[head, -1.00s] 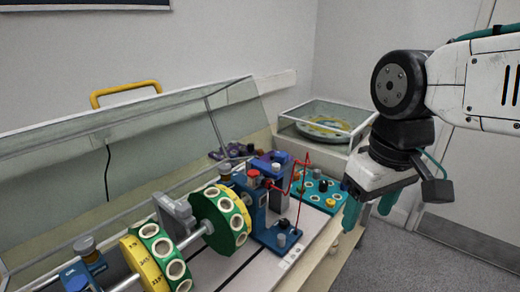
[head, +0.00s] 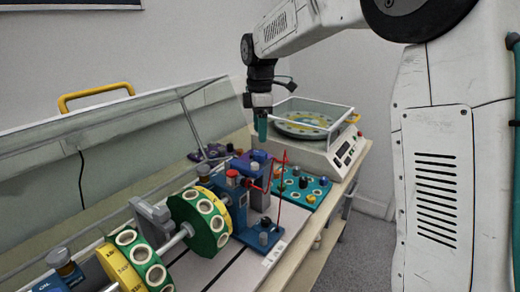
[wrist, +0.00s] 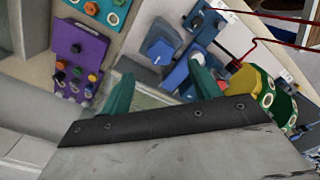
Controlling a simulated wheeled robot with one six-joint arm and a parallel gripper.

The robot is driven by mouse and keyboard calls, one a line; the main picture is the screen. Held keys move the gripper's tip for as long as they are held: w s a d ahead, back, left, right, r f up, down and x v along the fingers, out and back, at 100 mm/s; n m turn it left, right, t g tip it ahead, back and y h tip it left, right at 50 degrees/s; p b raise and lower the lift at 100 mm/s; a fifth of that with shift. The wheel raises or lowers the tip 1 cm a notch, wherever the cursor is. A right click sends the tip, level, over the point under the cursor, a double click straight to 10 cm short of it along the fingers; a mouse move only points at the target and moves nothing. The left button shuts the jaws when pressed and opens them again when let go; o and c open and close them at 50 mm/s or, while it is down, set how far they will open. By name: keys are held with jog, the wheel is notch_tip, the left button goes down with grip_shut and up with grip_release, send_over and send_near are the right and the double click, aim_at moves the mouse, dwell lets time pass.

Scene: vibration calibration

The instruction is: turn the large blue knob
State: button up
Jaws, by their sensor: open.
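The large blue knob (wrist: 160,48) shows at the upper middle of the wrist view, on a grey-blue mount. In the head view, a blue top (head: 261,156) that may be the same knob sits behind the red-capped blue stand. My gripper (wrist: 164,90) is open and empty, its two green fingers apart. The knob appears beyond the fingertips, between them in the picture, with no visible contact. In the head view my gripper (head: 261,128) points down above the purple and blue modules, and its fingers overlap one another.
A shaft rig with green and yellow discs (head: 200,220) stands in front, with red wires beside it. A purple panel (wrist: 78,58) carries small coloured knobs. A teal panel (head: 300,187) lies right. A glass-lidded machine (head: 318,130) stands behind. A raised clear cover is at left.

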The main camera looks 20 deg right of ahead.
aim_at(260, 153)
notch_tip(260, 153, down, 7)
dwell(0.3)
jog(key=c, duration=1)
